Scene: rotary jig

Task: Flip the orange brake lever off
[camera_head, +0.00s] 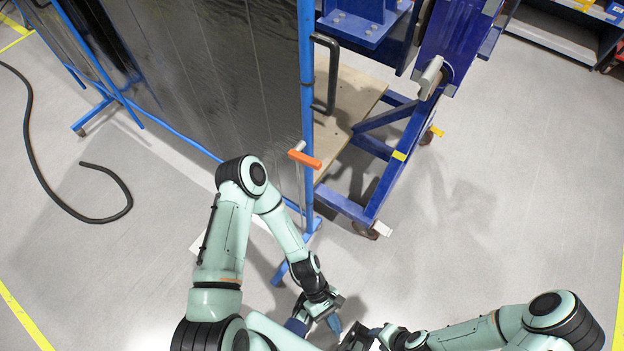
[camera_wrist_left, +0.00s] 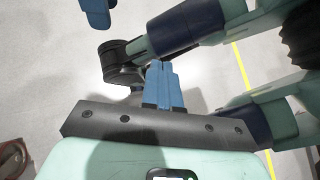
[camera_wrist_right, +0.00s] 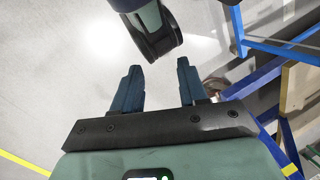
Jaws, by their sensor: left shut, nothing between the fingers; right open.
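The orange brake lever (camera_head: 304,159) sticks out at the right edge of the dark screen, beside a blue upright post and a grey rod. It is well above the floor, and neither gripper touches it. My left gripper (camera_head: 331,318) is low in the head view, below the lever; in the left wrist view its blue fingers (camera_wrist_left: 163,88) are together with nothing between them. My right gripper (camera_head: 372,332) is at the bottom of the head view, close to the left one; in the right wrist view its blue fingers (camera_wrist_right: 158,85) stand apart and empty. The lever is not visible in the wrist views.
The dark screen (camera_head: 215,75) in a blue frame fills the upper left. A blue wheeled jig (camera_head: 375,185) with a wooden board (camera_head: 352,110) stands to the right of the lever. A black hose (camera_head: 40,160) lies on the floor at left. The right floor is clear.

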